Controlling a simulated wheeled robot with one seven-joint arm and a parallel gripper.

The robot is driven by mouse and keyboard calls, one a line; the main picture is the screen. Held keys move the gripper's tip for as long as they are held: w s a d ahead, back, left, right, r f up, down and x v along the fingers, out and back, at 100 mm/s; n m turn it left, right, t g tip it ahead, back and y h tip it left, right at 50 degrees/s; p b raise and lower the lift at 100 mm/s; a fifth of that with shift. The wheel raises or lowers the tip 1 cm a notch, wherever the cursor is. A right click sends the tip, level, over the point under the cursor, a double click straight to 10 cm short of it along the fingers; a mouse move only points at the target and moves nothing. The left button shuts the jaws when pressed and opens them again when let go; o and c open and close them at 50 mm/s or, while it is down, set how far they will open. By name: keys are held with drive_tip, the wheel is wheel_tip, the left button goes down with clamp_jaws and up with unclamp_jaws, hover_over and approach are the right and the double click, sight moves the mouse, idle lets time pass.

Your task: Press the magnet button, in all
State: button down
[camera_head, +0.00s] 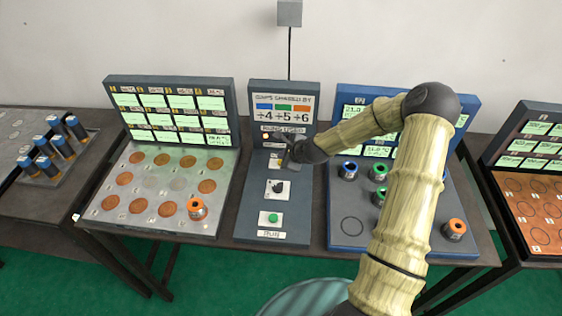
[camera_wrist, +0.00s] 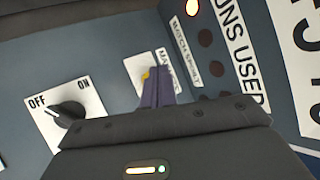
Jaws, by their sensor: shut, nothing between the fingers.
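The magnet button's white label plate (camera_wrist: 140,66) is on the sloped panel of the middle console. In the wrist view a small yellow part (camera_wrist: 146,74) shows there, mostly hidden behind my fingers. My gripper (camera_wrist: 155,88) is shut and empty, its fingertips over that plate. I cannot tell whether they touch the button. In the head view my gripper (camera_head: 288,161) is over the upper part of the middle console (camera_head: 246,208), and the magnet button is largely hidden.
An OFF/ON knob (camera_wrist: 68,114) is beside the magnet plate. A green button (camera_head: 272,217) marked RUN is lower on the console. A left tray (camera_head: 125,185) holds copper discs; a right blue-edged tray (camera_head: 338,215) holds several coloured cylinders. A row of lamps (camera_wrist: 205,38) is above the plate.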

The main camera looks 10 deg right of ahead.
drive_tip(key=shift+f, duration=0.1)
drive_tip(key=shift+f+b, duration=0.3)
drive_tip(key=shift+b, duration=0.05)
drive_tip(key=shift+f+b, duration=0.35)
drive_tip(key=shift+f, duration=0.1)
idle(0.9)
drive_tip(key=shift+r, duration=0.1)
drive_tip(key=shift+r+p, duration=0.65)
drive_tip(key=shift+r, duration=0.15)
